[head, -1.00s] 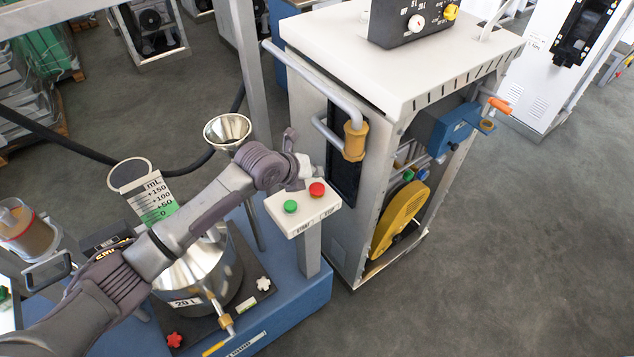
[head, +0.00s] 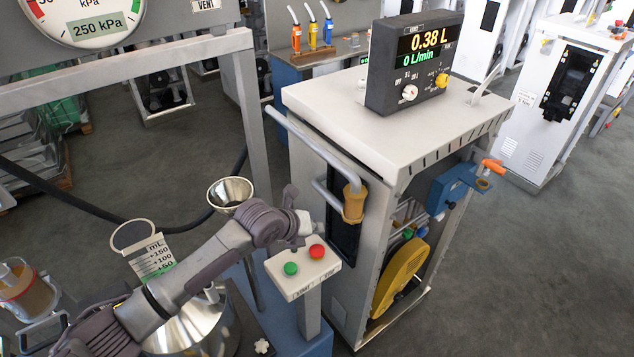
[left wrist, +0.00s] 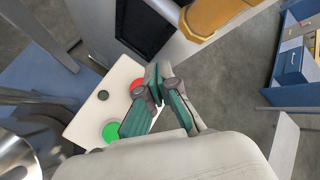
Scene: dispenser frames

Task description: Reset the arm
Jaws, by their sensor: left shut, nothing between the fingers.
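My left arm reaches in from the lower left of the head view. Its gripper (head: 296,240) is just above the white control box (head: 303,270), by the red button (head: 317,251), with the green button (head: 291,268) to the left. In the left wrist view the left gripper (left wrist: 158,72) is shut and empty, its fingertips over or near the red button (left wrist: 137,86); I cannot tell whether they touch it. The green button (left wrist: 110,131) is apart from the fingers. My right gripper shows in no frame.
The white dispenser cabinet (head: 340,105) stands behind the box, its display (head: 422,47) reading 0.38 L and 0 L/min. A steel vessel (head: 190,325), a metal funnel (head: 230,191) and a frame post (head: 252,130) crowd the arm. Floor at the right (head: 520,270) is clear.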

